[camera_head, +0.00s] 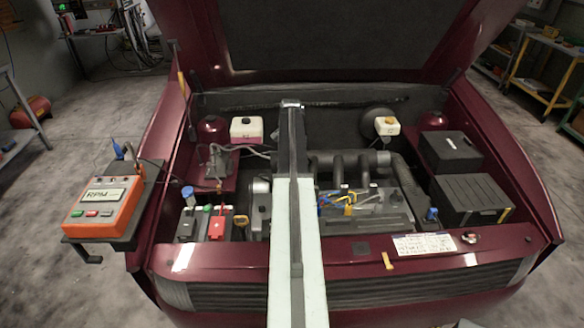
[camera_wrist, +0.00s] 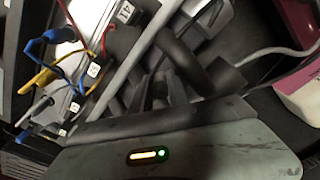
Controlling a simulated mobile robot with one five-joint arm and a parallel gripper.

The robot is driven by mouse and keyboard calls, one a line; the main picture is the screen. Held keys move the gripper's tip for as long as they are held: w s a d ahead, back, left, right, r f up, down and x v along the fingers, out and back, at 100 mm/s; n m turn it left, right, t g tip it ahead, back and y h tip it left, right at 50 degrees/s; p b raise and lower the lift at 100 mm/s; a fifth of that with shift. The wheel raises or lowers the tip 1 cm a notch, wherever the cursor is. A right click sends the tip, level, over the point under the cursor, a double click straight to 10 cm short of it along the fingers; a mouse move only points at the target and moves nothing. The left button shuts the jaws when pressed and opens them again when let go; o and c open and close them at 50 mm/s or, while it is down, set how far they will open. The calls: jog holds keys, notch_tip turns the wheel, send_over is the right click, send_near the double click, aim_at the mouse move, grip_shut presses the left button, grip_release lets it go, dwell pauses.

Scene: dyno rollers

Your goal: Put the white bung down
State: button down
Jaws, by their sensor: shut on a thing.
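My arm reaches from the bottom middle of the head view into the open engine bay, and its far end hides my gripper there. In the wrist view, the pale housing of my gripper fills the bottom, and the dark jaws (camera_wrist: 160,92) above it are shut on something. I cannot make out the white bung itself in either view; the jaws and housing hide what is held.
An orange RPM meter (camera_head: 103,206) stands on a left side shelf. White reservoirs (camera_head: 246,128) (camera_head: 387,126) sit at the bay's back. Black boxes (camera_head: 470,199) are at the right. Blue and yellow leads (camera_wrist: 52,72) lie near my gripper. The raised hood (camera_head: 340,40) is above.

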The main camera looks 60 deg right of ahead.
jog(key=f+b, duration=0.4)
jog(key=shift+w+d, duration=0.25)
jog(key=shift+d, duration=0.05)
jog(key=shift+r, duration=0.25)
jog(key=shift+f, duration=0.25)
jog(key=c, duration=1.3)
grip_release()
jog(key=shift+r, duration=0.1)
jog(key=r+p, duration=1.2)
jog(key=shift+a+r+p, duration=0.25)
jog(key=shift+a+p, duration=0.05)
jog(key=shift+p, duration=0.05)
jog(key=shift+f, duration=0.1)
